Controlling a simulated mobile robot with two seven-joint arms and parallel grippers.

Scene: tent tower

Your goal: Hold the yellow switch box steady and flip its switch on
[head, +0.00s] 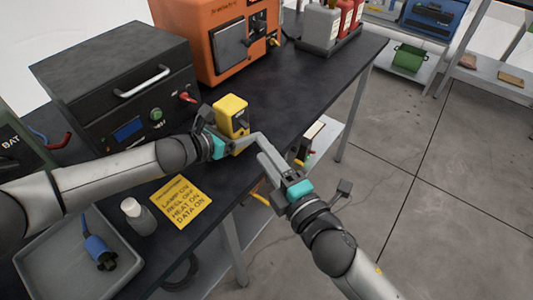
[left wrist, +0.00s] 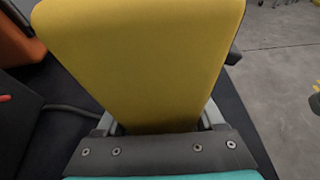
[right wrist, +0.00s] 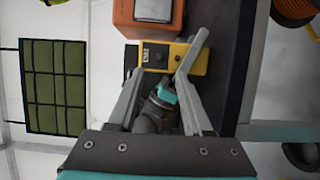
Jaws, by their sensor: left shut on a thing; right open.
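In the left wrist view the box (left wrist: 145,60) fills the space between the fingers, and the fingertips are hidden. My right gripper (head: 257,147) is open and empty, just right of the box at the bench edge. In the right wrist view the box's front (right wrist: 198,65), with a dark label plate and a small dark spot, lies beyond the open fingers. The switch's position is unclear.
The black unit (head: 120,75) with a handle and the orange machine (head: 200,35) stand behind. The bench right of the box is clear.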

